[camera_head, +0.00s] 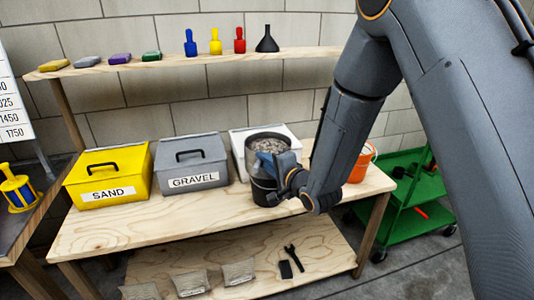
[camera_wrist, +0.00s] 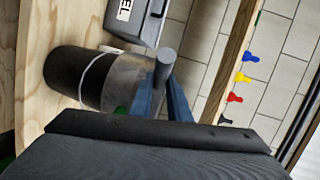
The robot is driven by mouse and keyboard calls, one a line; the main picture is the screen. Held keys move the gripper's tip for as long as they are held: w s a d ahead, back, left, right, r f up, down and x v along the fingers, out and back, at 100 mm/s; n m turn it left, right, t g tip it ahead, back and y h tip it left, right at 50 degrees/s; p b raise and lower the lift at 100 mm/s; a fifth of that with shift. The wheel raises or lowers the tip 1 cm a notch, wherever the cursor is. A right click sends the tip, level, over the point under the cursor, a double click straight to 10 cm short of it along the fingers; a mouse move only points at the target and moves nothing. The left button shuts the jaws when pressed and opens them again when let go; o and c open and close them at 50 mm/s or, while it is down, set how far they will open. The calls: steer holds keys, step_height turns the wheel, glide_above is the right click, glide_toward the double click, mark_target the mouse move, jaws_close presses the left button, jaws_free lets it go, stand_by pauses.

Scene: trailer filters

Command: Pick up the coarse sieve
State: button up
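A dark round vessel (camera_head: 254,187) stands on the wooden bench in the head view, with a grey, grainy round top (camera_head: 267,143) that may be the coarse sieve. In the wrist view the vessel appears sideways as a black cylinder (camera_wrist: 70,78) with a paler, see-through upper part (camera_wrist: 122,82). A grey rod-like handle (camera_wrist: 165,62) sticks out from that part. My gripper (camera_head: 268,160) is at the vessel's right rim. Its two blue-grey fingers (camera_wrist: 164,98) lie on either side of the handle. Whether they press on it is unclear.
A yellow SAND box (camera_head: 107,178) and a grey GRAVEL box (camera_head: 190,162) stand left of the vessel. A pale box (camera_head: 240,136) is behind it, an orange bucket (camera_head: 361,163) to the right. A shelf (camera_head: 190,60) above holds bottles, a funnel and blocks. A green cart (camera_head: 415,205) stands right.

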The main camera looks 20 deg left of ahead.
jaws_close()
steer(key=shift+r, duration=0.1)
